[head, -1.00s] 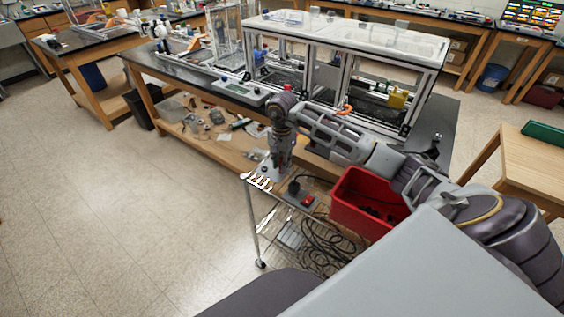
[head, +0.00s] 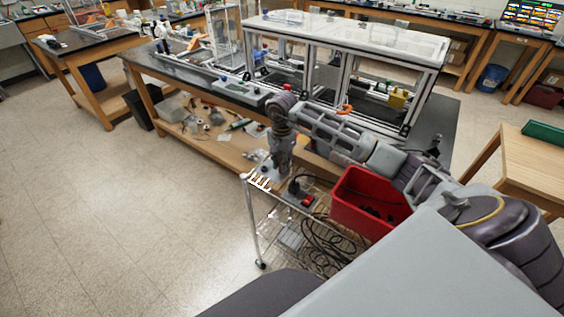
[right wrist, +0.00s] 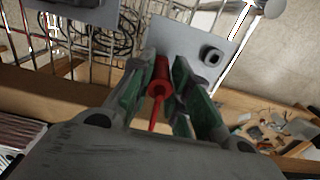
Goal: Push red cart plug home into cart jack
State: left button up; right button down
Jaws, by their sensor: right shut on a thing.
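The red cart plug (right wrist: 160,80) sits between the green-padded fingers of my right gripper (right wrist: 160,88), with a red lead trailing from it toward the camera. My right gripper is shut on it. The plug's far end points at a light grey plate (right wrist: 185,42) on the cart. A dark square jack (right wrist: 212,55) shows on that plate, to the right of the plug. Whatever lies straight behind the plug's tip is hidden, so I cannot tell how deep it sits. My left gripper is not in view.
The wire cart (head: 252,215) carries a red bin (head: 362,202), a power strip (head: 301,196) and coiled black cable (head: 325,245). A workbench with an extrusion frame (head: 340,45) stands behind. The floor (head: 130,230) to the left is clear.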

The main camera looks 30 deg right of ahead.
jog(key=shift+f+b, duration=0.3)
jog(key=shift+f, duration=0.1)
jog(key=c, duration=1.3)
grip_release()
jog(key=shift+o, duration=0.2)
notch_tip(320, 180, up, 12)
dwell(0.3)
